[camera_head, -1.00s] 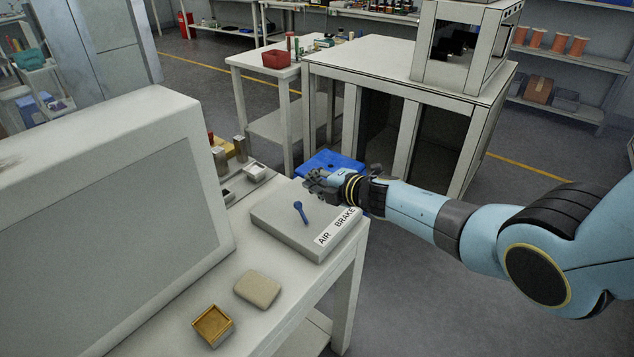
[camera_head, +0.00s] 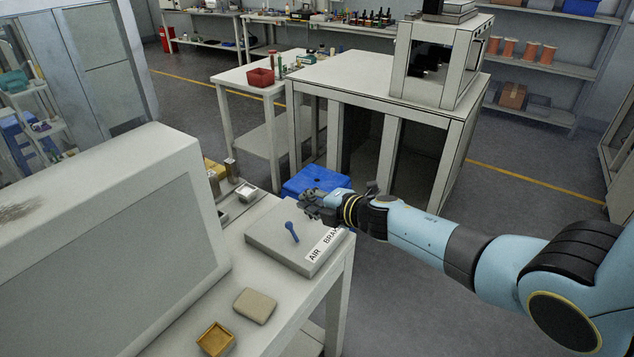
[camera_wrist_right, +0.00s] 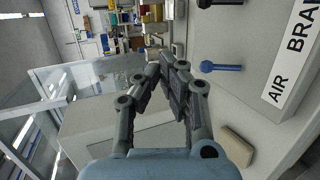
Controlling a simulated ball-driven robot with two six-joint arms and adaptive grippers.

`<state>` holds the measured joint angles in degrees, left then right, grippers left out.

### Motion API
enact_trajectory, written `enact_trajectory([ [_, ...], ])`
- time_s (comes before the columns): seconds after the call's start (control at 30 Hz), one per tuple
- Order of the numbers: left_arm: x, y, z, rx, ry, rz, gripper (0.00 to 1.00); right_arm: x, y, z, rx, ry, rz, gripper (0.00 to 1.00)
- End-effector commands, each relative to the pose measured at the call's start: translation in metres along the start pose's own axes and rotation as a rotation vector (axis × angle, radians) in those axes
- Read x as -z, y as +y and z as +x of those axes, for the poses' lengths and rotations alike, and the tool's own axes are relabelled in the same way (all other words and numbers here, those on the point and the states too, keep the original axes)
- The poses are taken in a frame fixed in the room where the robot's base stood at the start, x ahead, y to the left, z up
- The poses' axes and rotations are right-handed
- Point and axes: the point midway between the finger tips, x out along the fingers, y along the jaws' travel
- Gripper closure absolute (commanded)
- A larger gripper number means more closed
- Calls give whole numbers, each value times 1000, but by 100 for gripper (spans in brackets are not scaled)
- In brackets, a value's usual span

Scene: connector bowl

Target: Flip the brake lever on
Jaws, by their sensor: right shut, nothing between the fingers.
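The brake lever (camera_head: 292,232) is a small blue lever with a round knob, standing tilted on a grey box (camera_head: 270,250) labelled "AIR BRAKE". It also shows in the right wrist view (camera_wrist_right: 222,67), right of the fingers. My right gripper (camera_head: 308,204) is at the box's far right edge, just beyond the lever in the head view and apart from it. In the right wrist view its fingertips (camera_wrist_right: 170,62) are together and hold nothing. My left gripper is not in view.
The box sits on a white table (camera_head: 240,262). A large pale panel housing (camera_head: 150,220) stands at left. A beige block (camera_head: 255,305) and an open yellow box (camera_head: 216,338) lie in front. A blue bin (camera_head: 312,180) is behind the gripper.

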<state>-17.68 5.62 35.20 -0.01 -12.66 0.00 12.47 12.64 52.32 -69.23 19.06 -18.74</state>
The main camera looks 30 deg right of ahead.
Motion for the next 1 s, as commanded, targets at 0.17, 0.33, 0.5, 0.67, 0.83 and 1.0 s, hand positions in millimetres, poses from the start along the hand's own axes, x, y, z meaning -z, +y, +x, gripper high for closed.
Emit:
enact_trajectory([
  [0.17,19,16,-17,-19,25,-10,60,1,17,-30,-1,2,-3,100],
  [0.33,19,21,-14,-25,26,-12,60,2,21,-41,0,2,-1,100],
  [0.5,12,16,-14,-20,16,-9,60,2,24,-45,-1,2,1,100],
  [0.67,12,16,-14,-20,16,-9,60,2,24,-45,-1,1,1,100],
  [0.83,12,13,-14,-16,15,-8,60,2,24,-45,-1,1,1,100],
  [1.0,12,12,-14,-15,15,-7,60,2,24,-45,-1,1,1,100],
])
